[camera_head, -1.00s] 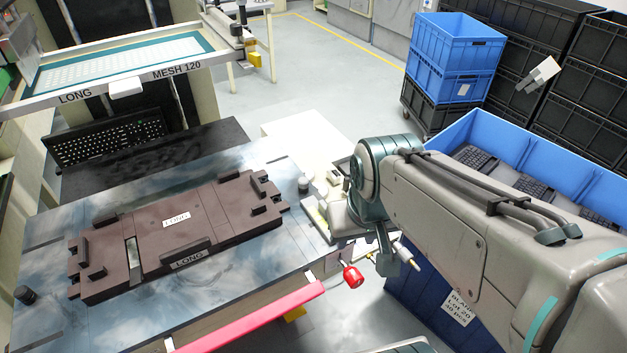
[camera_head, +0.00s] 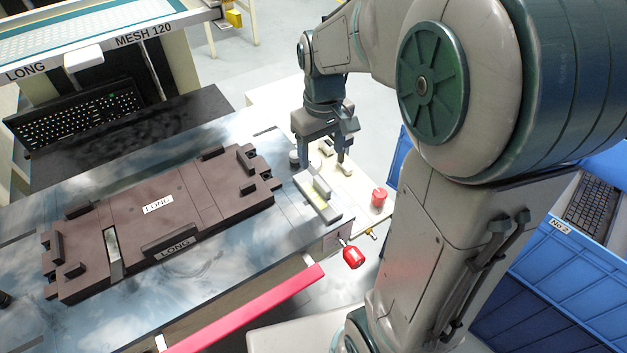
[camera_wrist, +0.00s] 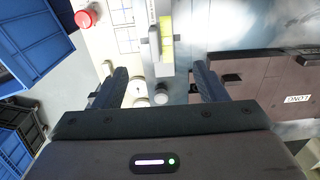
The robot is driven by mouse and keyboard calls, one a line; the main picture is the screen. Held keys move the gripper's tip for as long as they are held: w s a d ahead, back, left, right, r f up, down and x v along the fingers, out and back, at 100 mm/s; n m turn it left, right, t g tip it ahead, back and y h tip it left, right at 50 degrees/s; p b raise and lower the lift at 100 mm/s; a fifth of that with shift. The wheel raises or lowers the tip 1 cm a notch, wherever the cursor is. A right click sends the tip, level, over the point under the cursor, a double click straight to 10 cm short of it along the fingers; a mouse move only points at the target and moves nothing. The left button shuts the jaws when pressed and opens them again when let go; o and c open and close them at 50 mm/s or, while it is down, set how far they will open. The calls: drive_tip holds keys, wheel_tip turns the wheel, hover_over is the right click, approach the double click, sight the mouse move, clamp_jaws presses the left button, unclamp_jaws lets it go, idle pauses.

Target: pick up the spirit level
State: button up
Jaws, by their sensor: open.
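The spirit level (camera_head: 321,189) is a small grey bar with a yellow-green strip. It lies on a pale plate (camera_head: 308,184) at the right end of the work table. In the wrist view the spirit level (camera_wrist: 166,38) shows beyond the fingertips, roughly between them in line. My gripper (camera_head: 321,160) points down above the table's right end, just behind the spirit level.
A brown fixture marked LONG (camera_head: 190,206) fills the table's middle. A grey round knob (camera_head: 295,158) stands close to my gripper. A red button (camera_head: 379,197) and a red knob (camera_head: 351,257) are to the right. A pink-red bar (camera_head: 245,312) runs along the front.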

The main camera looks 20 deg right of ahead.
hover_over(317, 194)
drive_tip(key=f, duration=0.9)
drive_tip(key=shift+s+d, duration=0.2)
drive_tip(key=shift+d, duration=0.05)
drive_tip(key=shift+w+a+f, duration=0.1)
drive_tip(key=shift+f, duration=1.15)
drive_tip(key=shift+w+a+f, duration=0.1)
drive_tip(key=shift+f, duration=1.15)
drive_tip(key=c, duration=1.4)
drive_tip(key=shift+r, duration=0.1)
drive_tip(key=shift+r, duration=0.5)
wheel_tip(317, 194, up, 3)
drive_tip(key=shift+w+f, duration=0.1)
drive_tip(key=shift+f, duration=0.05)
drive_tip(key=s+d+r, duration=0.2)
drive_tip(key=d, duration=0.1)
drive_tip(key=s+d+r, duration=0.2)
drive_tip(key=d, duration=0.1)
drive_tip(key=s+d+r+b, duration=0.1)
drive_tip(key=s+d+r, duration=0.2)
drive_tip(key=shift+d+r, duration=0.1)
drive_tip(key=shift+d, duration=0.15)
